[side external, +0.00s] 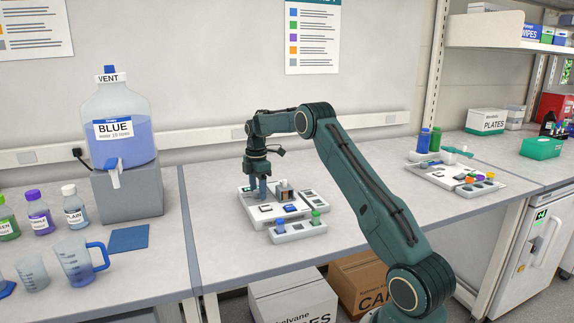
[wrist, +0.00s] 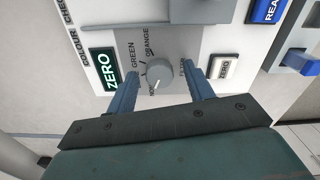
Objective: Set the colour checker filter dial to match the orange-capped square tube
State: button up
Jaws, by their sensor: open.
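The colour checker (side external: 252,212) is a pale flat unit on the middle bench. Its grey round filter dial (wrist: 158,76) shows in the wrist view, with GREEN and ORANGE printed around it; a light mark sits on its lower-left side. My gripper (side external: 260,188) is above the unit in the side view. In the wrist view my gripper (wrist: 164,80) is open, one finger either side of the dial, with gaps visible. A small dark block with an orange-brown part (side external: 284,191) stands on the checker; I cannot tell whether it is the orange-capped square tube.
A green-lit ZERO display (wrist: 104,72), a white ZERO button (wrist: 224,68) and a blue READ button (wrist: 266,10) flank the dial. A rack (side external: 298,232) with blue- and green-capped tubes stands in front of the checker.

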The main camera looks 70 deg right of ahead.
jog(key=c, duration=1)
